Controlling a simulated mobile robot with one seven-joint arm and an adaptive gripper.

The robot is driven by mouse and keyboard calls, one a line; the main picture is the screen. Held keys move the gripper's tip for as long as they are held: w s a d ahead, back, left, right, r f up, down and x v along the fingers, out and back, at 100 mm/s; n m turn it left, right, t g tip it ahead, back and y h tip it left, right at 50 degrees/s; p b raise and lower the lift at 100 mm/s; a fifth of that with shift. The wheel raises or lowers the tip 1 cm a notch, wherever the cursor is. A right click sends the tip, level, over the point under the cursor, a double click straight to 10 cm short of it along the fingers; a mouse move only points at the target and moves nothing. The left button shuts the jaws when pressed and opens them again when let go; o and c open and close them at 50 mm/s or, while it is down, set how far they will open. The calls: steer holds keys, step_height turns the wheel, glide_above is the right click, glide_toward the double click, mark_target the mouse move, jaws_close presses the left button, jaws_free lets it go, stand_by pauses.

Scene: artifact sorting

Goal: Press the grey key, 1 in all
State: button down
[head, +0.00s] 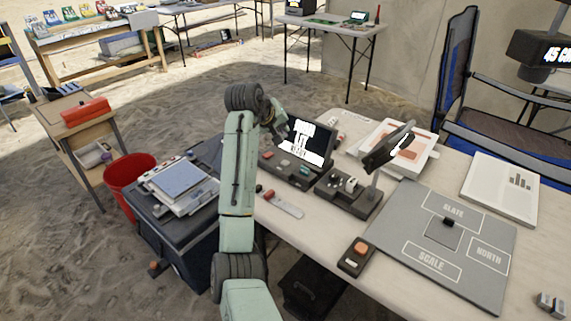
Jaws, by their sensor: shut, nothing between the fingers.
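A dark console (291,174) with a lit screen (306,143) stands at the left end of the long table. Small coloured keys sit on its sloped front. They are too small for me to tell for sure which one is grey. My gripper (281,134) is shut and empty. It hangs at the left edge of the screen, above the back left of the console, and appears apart from the keys. My arm rises in front of the table's left end.
A dark device (347,190) with a tilted display stands right of the console. An orange-button box (357,256) sits at the front edge, beside a grey labelled board (445,240). A dark cabinet with a pale device (182,186) and a red bin (130,178) stand left.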

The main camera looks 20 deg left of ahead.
steer(key=b, duration=0.5)
glide_above(283, 162)
step_height(283, 162, down, 6)
steer(key=shift+f, duration=1.1)
steer(key=shift+f, duration=0.1)
steer(key=shift+f, duration=0.35)
steer(key=shift+f, duration=0.5)
stand_by(0.9)
steer(key=shift+r, duration=0.15)
steer(key=shift+r+p, duration=0.75)
steer(key=shift+p, duration=0.3)
